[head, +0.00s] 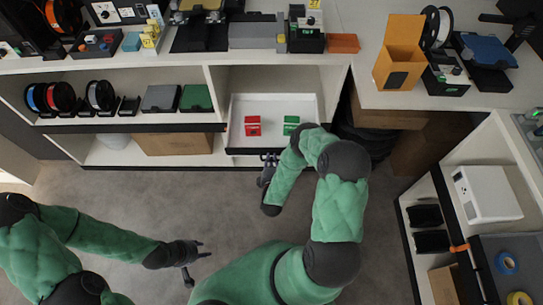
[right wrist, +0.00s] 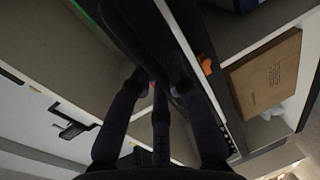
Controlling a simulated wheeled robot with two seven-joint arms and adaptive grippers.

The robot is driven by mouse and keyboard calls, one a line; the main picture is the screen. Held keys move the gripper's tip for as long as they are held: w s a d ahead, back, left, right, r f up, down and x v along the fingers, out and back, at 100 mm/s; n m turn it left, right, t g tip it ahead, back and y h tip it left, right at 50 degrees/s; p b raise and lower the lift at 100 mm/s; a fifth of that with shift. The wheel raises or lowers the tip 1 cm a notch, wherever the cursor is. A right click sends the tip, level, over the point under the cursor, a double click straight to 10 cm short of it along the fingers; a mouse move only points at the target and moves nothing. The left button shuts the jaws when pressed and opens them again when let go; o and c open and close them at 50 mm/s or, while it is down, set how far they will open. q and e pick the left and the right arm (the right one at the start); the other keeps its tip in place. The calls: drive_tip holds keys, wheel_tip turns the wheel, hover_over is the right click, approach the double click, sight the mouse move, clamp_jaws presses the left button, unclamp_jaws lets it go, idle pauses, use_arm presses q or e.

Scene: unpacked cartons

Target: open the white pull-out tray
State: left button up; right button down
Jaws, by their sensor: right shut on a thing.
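The white pull-out tray (head: 268,105) sits in the middle bay under the back counter. Its dark front edge stands out past the shelf edge beside it, so it is at least partly out. A red box (head: 252,126) and a green box (head: 291,124) stand in it. My right gripper (head: 269,158) is at the middle of the tray's front and shut on it; my forearm hides the front right corner. In the right wrist view the fingers (right wrist: 160,78) meet at a dark bar. My left gripper (head: 196,262) is open and empty over the floor.
Left of the tray, a shelf (head: 135,116) holds spools and small bins, with a cardboard box (head: 178,143) below. A brown box (right wrist: 265,75) shows in the right wrist view. A side shelf with a white box (head: 487,193) stands at right. The floor (head: 160,200) before the tray is clear.

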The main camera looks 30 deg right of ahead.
drive_tip(key=shift+s+a, duration=0.1)
drive_tip(key=shift+s, duration=0.05)
drive_tip(key=c, duration=1.2)
unclamp_jaws()
drive_tip(key=shift+o, duration=0.2)
drive_tip(key=v, duration=1.2)
drive_tip(key=shift+f, duration=0.1)
